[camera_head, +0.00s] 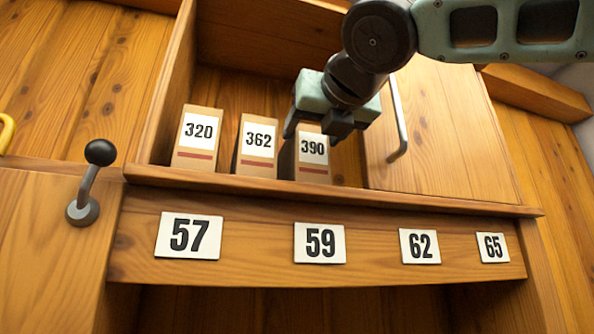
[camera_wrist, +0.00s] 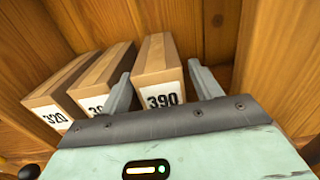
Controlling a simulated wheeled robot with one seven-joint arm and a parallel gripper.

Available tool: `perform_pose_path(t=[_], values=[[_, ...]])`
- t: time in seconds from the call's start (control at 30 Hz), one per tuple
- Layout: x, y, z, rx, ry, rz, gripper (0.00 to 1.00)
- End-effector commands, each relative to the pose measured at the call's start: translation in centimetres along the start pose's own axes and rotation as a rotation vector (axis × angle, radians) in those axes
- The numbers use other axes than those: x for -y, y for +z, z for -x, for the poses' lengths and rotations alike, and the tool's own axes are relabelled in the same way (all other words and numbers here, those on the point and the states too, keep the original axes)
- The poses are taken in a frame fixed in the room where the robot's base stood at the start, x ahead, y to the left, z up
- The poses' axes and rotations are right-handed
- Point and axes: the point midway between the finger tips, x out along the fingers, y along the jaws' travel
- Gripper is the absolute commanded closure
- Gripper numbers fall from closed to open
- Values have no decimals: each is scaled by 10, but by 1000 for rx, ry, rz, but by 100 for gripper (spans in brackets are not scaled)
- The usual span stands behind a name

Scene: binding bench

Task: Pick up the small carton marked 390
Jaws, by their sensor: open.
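The small carton marked 390 (camera_head: 312,158) stands at the right of a row of cartons in the open wooden compartment. It is brown with a white label and a red stripe. In the wrist view the 390 carton (camera_wrist: 158,66) lies between my two fingers, its top and label showing. My gripper (camera_head: 318,128) is open above and around the top of this carton in the head view. In the wrist view my gripper (camera_wrist: 160,88) has one finger on each side of it. I cannot tell whether either finger touches it.
The carton marked 362 (camera_head: 256,146) stands close left of 390, and the carton marked 320 (camera_head: 197,138) is further left. A wooden panel with a handle (camera_head: 398,120) closes off the right. A shelf lip (camera_head: 330,196) runs in front, above plates 57, 59, 62 and 65.

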Motion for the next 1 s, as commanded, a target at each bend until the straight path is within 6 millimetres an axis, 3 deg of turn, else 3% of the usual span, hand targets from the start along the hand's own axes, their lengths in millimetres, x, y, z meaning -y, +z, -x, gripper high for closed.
perform_pose_path(t=[0.17, 0.5, 0.77, 0.9, 1.0], values=[[0, 1, -12, -1, -1, 0, 36], [-2, -1, -55, -2, 0, 0, 36], [-2, -2, -57, 0, 1, -1, 36], [-2, -2, -57, 0, 1, -1, 73], [-2, -1, -57, 1, 1, -1, 76]])
